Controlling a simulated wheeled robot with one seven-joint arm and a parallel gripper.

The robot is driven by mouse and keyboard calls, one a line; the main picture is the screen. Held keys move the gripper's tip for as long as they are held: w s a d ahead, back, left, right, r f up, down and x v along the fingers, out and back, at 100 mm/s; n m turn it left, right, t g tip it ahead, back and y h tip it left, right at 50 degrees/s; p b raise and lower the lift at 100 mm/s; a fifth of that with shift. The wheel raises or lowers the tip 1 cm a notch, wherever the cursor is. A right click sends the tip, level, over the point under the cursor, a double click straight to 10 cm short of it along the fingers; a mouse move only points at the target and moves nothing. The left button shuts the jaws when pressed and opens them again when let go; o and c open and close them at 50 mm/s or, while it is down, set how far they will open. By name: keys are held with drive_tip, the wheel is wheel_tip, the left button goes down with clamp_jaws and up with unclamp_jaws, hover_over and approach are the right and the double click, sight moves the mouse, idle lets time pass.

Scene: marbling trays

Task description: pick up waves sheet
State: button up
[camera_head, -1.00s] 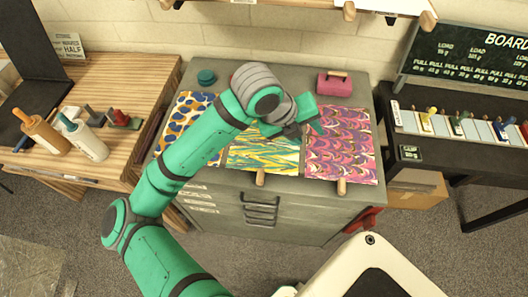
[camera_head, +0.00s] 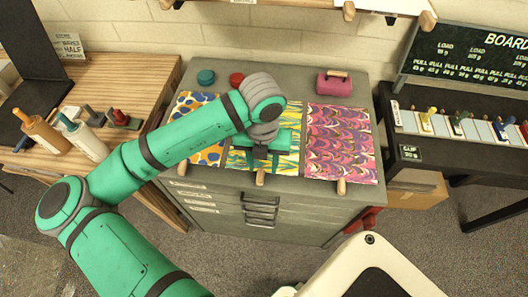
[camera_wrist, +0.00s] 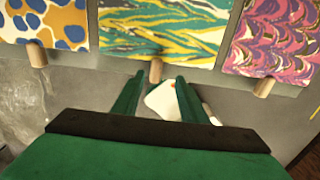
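The sheet with green, yellow and white wavy streaks (camera_head: 237,161) lies flat in the middle of the grey cabinet top, between two other sheets. It fits the name waves sheet best. A short wooden peg (camera_head: 261,178) sticks out at its front edge, also visible in the wrist view (camera_wrist: 156,70). My gripper (camera_head: 263,164) is over the front part of this sheet and hides some of it. In the wrist view my gripper (camera_wrist: 160,90) has its two green fingers apart, with the peg beyond and between their tips. Nothing is held. The height above the sheet is hard to tell.
A blue-spotted sheet (camera_head: 197,105) lies to the left and a pink-purple swirled sheet (camera_head: 341,140) to the right, each close beside the middle one.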

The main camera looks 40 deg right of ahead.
sight(260, 175)
drive_tip(key=shift+w+a+f, duration=0.15)
drive_tip(key=shift+f, duration=1.2)
drive_tip(key=shift+w+a+f, duration=0.1)
drive_tip(key=shift+a+f, duration=0.05)
drive_tip(key=shift+f, duration=1.2)
drive_tip(key=shift+c, duration=0.3)
clamp_jaws()
